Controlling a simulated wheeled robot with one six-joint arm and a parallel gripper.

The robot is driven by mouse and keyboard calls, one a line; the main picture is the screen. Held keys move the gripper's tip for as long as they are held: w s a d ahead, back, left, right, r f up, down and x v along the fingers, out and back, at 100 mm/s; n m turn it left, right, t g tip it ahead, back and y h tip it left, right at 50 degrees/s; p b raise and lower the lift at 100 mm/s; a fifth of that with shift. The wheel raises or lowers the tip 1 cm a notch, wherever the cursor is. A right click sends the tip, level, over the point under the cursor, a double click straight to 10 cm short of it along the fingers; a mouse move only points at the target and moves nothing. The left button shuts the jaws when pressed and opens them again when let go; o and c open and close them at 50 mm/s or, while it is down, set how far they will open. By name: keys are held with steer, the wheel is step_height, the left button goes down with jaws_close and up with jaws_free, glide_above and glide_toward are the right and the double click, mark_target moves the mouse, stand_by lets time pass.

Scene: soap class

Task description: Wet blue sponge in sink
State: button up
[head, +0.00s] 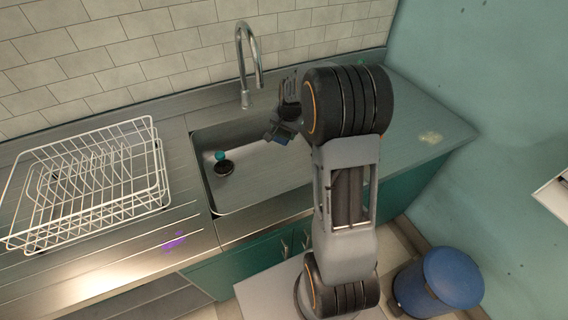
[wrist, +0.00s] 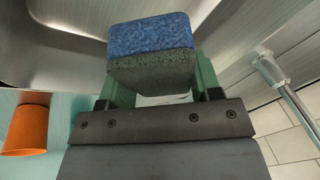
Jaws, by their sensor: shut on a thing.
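A sponge (wrist: 150,37) with a blue layer and a dark green-grey layer is held between the fingers of my gripper (wrist: 155,80) in the wrist view. In the head view my gripper (head: 277,134) is over the sink (head: 265,185), towards its back right, and a small blue part of the sponge (head: 282,141) shows at its tip. The chrome faucet (head: 243,60) stands behind the sink, just left of my gripper. It also shows at the right of the wrist view (wrist: 283,85). I see no running water.
A dark round item with a teal top (head: 222,163) sits in the sink's left part. A white wire dish rack (head: 95,185) stands left of the sink. A purple stain (head: 174,241) and a pale stain (head: 431,137) mark the counter. A blue bin (head: 440,280) stands on the floor.

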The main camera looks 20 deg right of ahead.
steer(key=shift+r, duration=0.1)
steer(key=shift+r+p, duration=1.45)
steer(key=shift+r, duration=0.5)
